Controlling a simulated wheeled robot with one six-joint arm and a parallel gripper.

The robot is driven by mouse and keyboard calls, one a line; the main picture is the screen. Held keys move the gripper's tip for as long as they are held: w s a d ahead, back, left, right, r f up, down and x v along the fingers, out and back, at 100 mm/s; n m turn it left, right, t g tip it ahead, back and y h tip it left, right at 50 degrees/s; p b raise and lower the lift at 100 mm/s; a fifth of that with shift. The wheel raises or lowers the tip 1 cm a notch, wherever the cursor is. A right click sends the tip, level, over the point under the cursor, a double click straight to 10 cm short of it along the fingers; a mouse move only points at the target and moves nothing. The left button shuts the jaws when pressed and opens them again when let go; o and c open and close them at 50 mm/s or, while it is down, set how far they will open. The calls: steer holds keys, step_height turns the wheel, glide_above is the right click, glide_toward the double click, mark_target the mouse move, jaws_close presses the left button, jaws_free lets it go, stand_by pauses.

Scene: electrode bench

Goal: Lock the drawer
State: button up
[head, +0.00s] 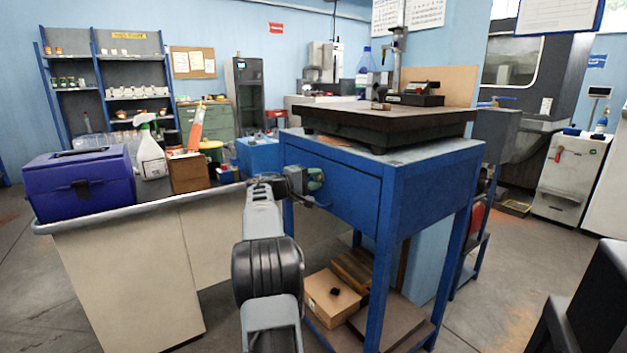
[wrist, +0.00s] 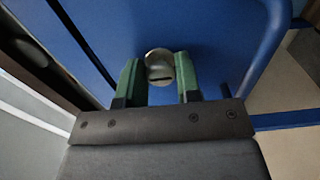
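The blue drawer (head: 340,195) is in the upper part of the blue bench in the head view, and its front looks flush with the frame. In the wrist view the blue drawer front (wrist: 215,40) fills the background. A round metal lock (wrist: 159,68) with a dark, nearly level slot sits between the two green fingers of my gripper (wrist: 159,76). In the head view my gripper (head: 312,180) is at the left of the drawer front and hides the lock.
A dark surface plate (head: 385,125) lies on the bench top. A grey-topped counter (head: 130,260) with a purple toolbox (head: 80,185) and a spray bottle (head: 150,155) stands left of my arm.

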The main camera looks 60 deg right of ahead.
steer(key=o, duration=0.4)
steer(key=p+v, duration=0.2)
steer(key=v, duration=1.2)
steer(key=shift+p, duration=0.3)
steer(key=shift+d, duration=0.1)
steer(key=a+r+n+t+y+p, duration=0.25)
steer(key=a+r+t+p, duration=0.2)
steer(key=a+p, duration=0.5)
steer(key=a+r+n+t+y+p, duration=0.1)
steer(key=a+r+t+y+p, duration=0.3)
steer(key=a+p, duration=0.5)
steer(key=s+a+r+t+y+p, duration=0.1)
steer(key=s+a+r+y+p, duration=0.1)
steer(key=a+p, duration=0.3)
steer(key=s+a+r+n+t+y+p, duration=0.1)
steer(key=s+a+r+y+p, duration=0.2)
steer(key=a, duration=0.9)
steer(key=s+a+r+n+t+y+p, duration=0.1)
steer(key=s+a+r+y+p, duration=0.2)
steer(key=a+p, duration=0.4)
steer(key=shift+s+a+r+y+p, duration=0.2)
steer(key=shift+s+a+y+p, duration=0.15)
steer(key=shift+s+a+y, duration=0.4)
